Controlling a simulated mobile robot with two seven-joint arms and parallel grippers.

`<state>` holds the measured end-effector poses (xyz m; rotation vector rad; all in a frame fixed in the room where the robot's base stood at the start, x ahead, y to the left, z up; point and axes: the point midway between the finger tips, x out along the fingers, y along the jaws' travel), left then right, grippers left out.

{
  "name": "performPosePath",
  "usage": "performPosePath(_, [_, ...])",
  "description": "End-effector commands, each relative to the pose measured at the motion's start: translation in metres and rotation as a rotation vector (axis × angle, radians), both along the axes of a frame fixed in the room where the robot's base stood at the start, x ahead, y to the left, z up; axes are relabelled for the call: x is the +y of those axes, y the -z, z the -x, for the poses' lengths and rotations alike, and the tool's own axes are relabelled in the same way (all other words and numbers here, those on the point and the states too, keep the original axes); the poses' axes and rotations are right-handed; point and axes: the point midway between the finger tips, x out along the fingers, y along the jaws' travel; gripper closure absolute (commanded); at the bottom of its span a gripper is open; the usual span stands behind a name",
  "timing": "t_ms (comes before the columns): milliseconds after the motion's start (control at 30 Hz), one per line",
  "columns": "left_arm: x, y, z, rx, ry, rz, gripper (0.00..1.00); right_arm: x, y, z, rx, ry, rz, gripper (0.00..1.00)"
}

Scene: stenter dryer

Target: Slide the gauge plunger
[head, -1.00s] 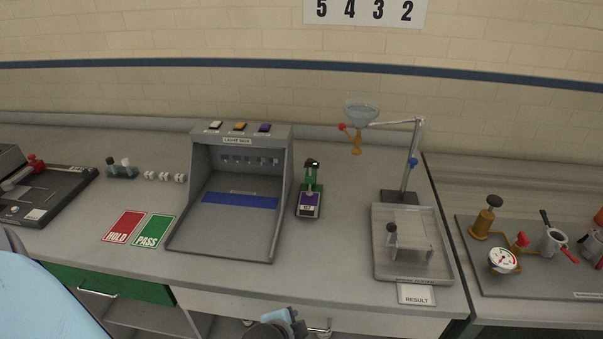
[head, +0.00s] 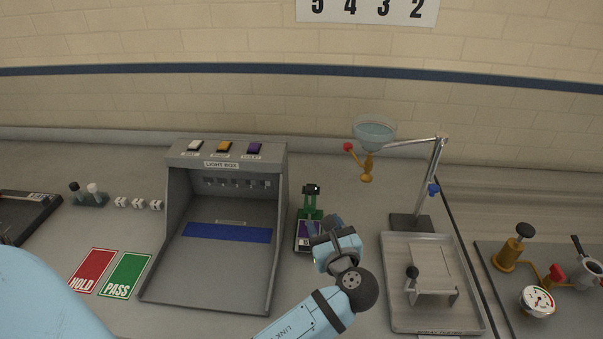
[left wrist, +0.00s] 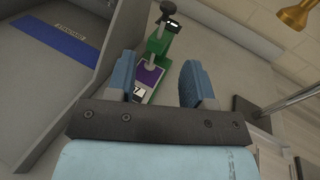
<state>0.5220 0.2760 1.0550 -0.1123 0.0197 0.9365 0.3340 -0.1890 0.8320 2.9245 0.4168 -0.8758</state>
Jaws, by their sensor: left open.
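The gauge is a small green stand (head: 309,213) with a dark head on top. It stands on the bench just right of the light box. In the left wrist view, the gauge (left wrist: 157,46) shows a grey rod with a round end near the top, perhaps the plunger, and a purple and white label on its base. My left gripper (left wrist: 160,78) is open, its two blue fingers apart, with the gauge's base seen between them. In the head view my left wrist hides part of the base. I cannot tell whether the fingers touch the gauge. My right gripper is not in view.
The grey light box (head: 225,162) stands close left of the gauge. A grey tray (head: 398,322) and a stand with a glass funnel (head: 374,131) are to the right. Red HOLD (head: 93,268) and green PASS (head: 126,273) cards lie at the left.

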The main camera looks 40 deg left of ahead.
Motion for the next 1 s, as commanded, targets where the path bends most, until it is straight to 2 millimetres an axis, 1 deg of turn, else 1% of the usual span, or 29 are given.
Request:
performPosePath(100, [-0.004, -0.010, -0.007, 0.029, -0.003, -0.086, 0.52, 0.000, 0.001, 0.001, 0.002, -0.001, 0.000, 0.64])
performPosePath(233, [0.005, -0.012, -0.014, 0.039, -0.005, -0.108, 0.52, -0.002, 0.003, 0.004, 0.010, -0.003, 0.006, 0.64])
performPosePath(367, [0.023, -0.013, -0.027, 0.037, -0.007, -0.107, 0.52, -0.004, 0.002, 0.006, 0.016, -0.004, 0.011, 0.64])
performPosePath(600, [0.066, -0.013, -0.057, 0.037, -0.007, -0.104, 0.52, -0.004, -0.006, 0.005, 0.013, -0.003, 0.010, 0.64])
performPosePath(700, [0.081, -0.012, -0.069, 0.038, -0.005, -0.103, 0.52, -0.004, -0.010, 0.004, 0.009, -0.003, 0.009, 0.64])
performPosePath(833, [0.095, -0.011, -0.079, 0.038, -0.005, -0.103, 0.52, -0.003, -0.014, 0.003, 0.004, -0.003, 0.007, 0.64])
performPosePath(1000, [0.105, -0.010, -0.086, 0.038, -0.004, -0.101, 0.52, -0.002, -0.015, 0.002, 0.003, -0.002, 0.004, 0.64])
